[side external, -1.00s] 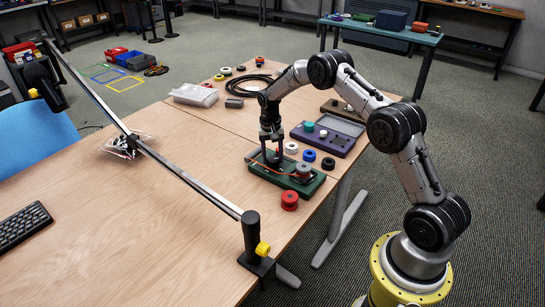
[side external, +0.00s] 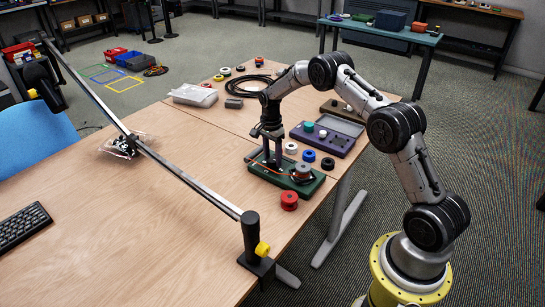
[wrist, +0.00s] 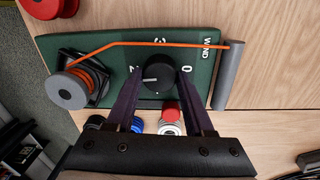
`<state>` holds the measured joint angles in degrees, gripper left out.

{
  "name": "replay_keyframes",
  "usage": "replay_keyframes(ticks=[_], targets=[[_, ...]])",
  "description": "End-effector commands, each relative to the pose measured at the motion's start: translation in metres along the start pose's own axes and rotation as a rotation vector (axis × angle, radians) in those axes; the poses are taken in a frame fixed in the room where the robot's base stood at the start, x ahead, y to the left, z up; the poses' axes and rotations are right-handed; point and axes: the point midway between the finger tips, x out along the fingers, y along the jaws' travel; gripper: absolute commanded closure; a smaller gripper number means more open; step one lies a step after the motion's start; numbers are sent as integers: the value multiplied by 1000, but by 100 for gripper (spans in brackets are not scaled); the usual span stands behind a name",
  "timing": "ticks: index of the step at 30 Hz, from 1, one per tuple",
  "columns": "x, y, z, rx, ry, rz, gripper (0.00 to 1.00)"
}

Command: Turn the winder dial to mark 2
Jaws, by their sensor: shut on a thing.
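The green winder board (side external: 288,190) lies on the table in the side view and fills the upper middle of the wrist view (wrist: 120,50). Its round black dial (wrist: 157,80) has a white pointer line aimed left, toward a mark that looks like 2 and is partly covered by a finger. A 0 mark is on the dial's right, and another mark above it is hard to read. My gripper (side external: 272,161) is down at the board, its fingers on either side of the dial and shut on it. In the side view the fingers mostly hide the dial.
An orange cable (wrist: 150,43) runs from a grey spool (wrist: 72,88) across the board to a grey post (wrist: 229,75). A red spool (side external: 289,200) stands close in front; white, blue and black rings (side external: 309,155) lie behind. A purple tray (side external: 337,145) sits farther back.

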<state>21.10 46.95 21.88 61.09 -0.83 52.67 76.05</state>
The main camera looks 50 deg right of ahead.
Motion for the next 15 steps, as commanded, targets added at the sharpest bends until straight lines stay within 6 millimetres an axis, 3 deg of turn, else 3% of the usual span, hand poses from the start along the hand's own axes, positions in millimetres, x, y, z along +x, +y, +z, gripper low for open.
replay_keyframes(ticks=[15], targets=[[-1, 0, -1, 82, -3, -2, 100]])
